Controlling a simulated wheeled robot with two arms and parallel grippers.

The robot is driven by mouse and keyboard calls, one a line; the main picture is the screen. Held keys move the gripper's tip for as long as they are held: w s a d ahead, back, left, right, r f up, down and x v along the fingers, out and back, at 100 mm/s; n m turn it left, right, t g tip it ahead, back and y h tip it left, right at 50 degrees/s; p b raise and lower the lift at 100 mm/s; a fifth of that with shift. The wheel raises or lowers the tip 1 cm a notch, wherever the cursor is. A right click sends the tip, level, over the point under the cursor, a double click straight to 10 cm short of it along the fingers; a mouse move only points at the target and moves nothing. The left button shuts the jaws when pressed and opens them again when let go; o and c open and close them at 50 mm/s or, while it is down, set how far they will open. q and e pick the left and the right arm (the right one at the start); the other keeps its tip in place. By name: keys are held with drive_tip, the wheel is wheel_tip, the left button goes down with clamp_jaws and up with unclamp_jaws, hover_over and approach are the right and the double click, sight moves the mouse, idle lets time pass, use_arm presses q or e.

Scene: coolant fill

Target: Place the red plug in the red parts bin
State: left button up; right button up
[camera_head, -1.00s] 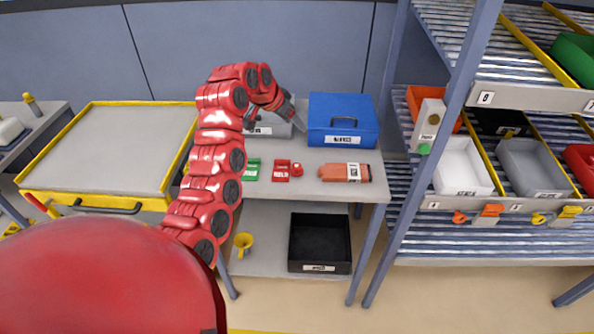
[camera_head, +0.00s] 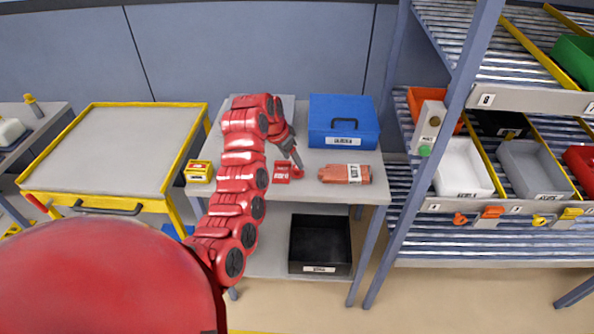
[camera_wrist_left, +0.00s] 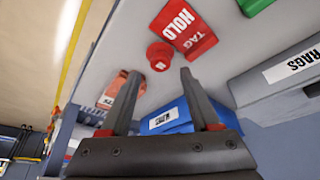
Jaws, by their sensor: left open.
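The red plug (camera_head: 298,172) is a small round piece on the grey workbench, beside the red HOLD tag. In the left wrist view the plug (camera_wrist_left: 159,56) lies just beyond the fingertips, roughly in line with the gap between them. My left gripper (camera_head: 297,163) is open, pointing down close to the plug and partly covering it in the head view. The left wrist view shows its two fingers (camera_wrist_left: 160,80) apart with nothing between them. A red bin (camera_head: 582,163) is at the right edge of the rack, partly cut off. My right gripper is not in view.
The red tag (camera_head: 282,172) lies left of the plug, and orange folded gloves or cloth (camera_head: 345,173) lie right. A blue box (camera_head: 343,121) stands behind. Grey and white bins (camera_head: 533,168) (camera_head: 462,167) share the red bin's shelf. A rack post (camera_head: 443,130) stands between bench and bins.

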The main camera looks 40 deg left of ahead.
sight(296, 168)
use_arm(q)
drive_tip(key=shift+w+f, duration=0.1)
drive_tip(key=shift+f, duration=0.15)
drive_tip(key=shift+w+f+p, duration=0.15)
drive_tip(key=shift+f+p, duration=0.1)
drive_tip(key=shift+p, duration=0.15)
drive_tip(key=p+x, duration=0.1)
drive_tip(key=x, duration=0.2)
drive_tip(key=shift+p, duration=0.35)
drive_tip(key=shift+x, duration=0.85)
drive_tip(key=c, duration=1)
